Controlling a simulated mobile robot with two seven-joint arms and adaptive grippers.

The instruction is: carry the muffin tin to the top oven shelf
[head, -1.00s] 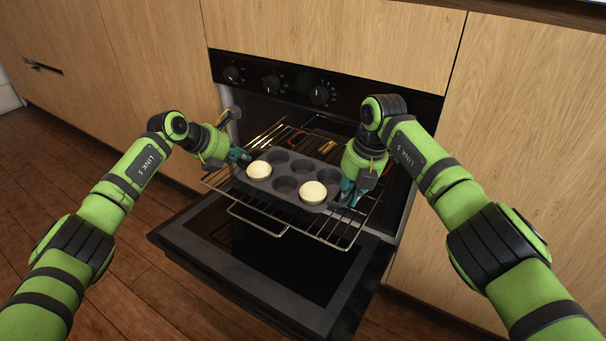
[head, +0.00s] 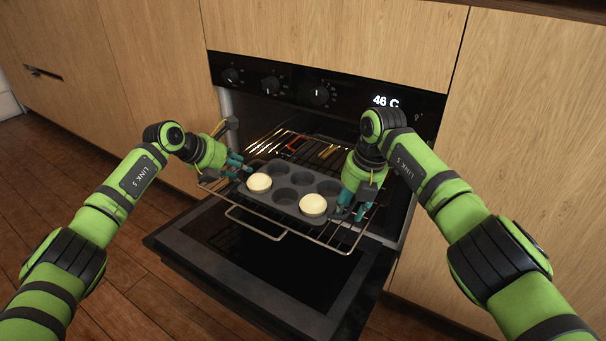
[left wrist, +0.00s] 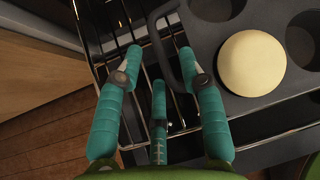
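The dark muffin tin (head: 273,193) rests on a wire oven rack (head: 320,237) that sticks out of the oven. It holds two pale rounds, at its front left (head: 259,183) and front right (head: 313,204); the other cups look empty. My left gripper (head: 237,168) is at the tin's left end. In the left wrist view its fingers (left wrist: 160,62) are spread apart, with the tin's handle (left wrist: 158,42) between them and the right finger close to it. My right gripper (head: 351,205) is at the tin's right end, its fingers apart. The right handle is hidden.
The oven door (head: 270,265) is folded down below the rack. The oven's control panel (head: 300,88) reads 46 C above the opening. Wooden cabinets (head: 520,160) stand on both sides. The wooden floor (head: 120,275) is clear at left.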

